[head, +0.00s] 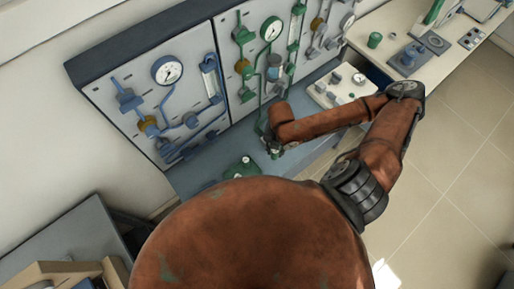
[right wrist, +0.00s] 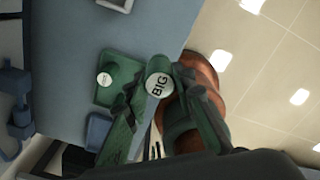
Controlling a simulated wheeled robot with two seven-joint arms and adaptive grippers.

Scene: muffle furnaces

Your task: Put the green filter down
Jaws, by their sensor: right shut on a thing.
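In the head view my right gripper (head: 272,147) is small and dark, over the blue-grey bench in front of the gauge panels; the filter cannot be made out there. A green tray (right wrist: 122,66) lies beside the filter in the right wrist view, with a small white-topped round piece (right wrist: 103,79) on it. The tray also shows in the head view (head: 236,174). My left gripper is out of view.
Blue and green gauge panels (head: 150,100) with pipes and valves stand close behind the bench (head: 200,172). A pale box with knobs (head: 345,80) stands to the right of the gripper. A counter with green and blue items (head: 400,30) runs further right. Open tiled floor lies at the right.

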